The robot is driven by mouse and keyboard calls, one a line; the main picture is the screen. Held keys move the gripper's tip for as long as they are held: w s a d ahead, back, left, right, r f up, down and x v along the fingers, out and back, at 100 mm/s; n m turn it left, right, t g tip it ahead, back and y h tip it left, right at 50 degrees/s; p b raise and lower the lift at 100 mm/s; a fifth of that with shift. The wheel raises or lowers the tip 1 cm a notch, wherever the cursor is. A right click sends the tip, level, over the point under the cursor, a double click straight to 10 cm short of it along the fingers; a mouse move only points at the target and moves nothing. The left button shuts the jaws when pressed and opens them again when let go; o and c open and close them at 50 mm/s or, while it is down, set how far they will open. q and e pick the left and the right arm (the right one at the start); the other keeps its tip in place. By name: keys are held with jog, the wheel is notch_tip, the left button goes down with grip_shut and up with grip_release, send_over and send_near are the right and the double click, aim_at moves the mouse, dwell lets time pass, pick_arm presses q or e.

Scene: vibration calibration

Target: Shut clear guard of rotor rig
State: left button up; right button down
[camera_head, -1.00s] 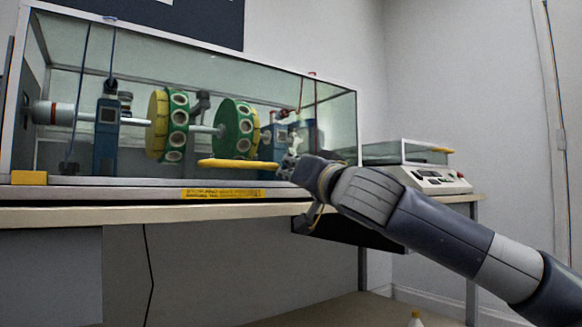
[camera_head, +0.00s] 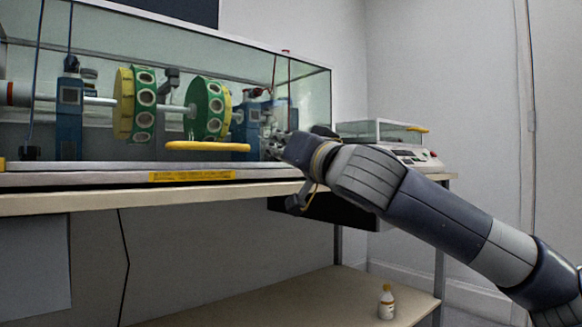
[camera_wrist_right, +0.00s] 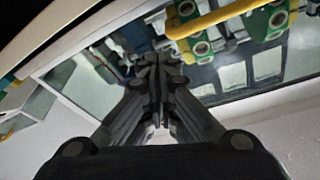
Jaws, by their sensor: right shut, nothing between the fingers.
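The rotor rig stands on a bench, with two green and yellow discs (camera_head: 207,106) on a pale shaft. Its clear guard (camera_head: 317,100) is a box of glassy panes with white edges; I cannot tell whether it is fully shut. A yellow handle bar (camera_head: 207,146) runs along the front, above the bottom rail. My right gripper (camera_head: 270,148) is shut and empty, just right of the bar's right end in the head view. In the right wrist view the shut fingers (camera_wrist_right: 157,65) point toward the rig, with the yellow bar (camera_wrist_right: 215,20) beyond them at upper right. My left gripper is not in view.
A smaller device with a clear cover (camera_head: 380,131) and a control panel stands right of the rig. A bench edge (camera_head: 80,201) runs along the front. A small white bottle (camera_head: 386,301) stands on the lower shelf. The floor side at right holds my arm.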

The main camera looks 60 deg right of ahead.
jog(key=s+a+f, duration=0.2)
jog(key=s+f, duration=0.2)
jog(key=shift+b, duration=0.35)
jog(key=shift+w+f, duration=0.1)
jog(key=shift+f, duration=0.05)
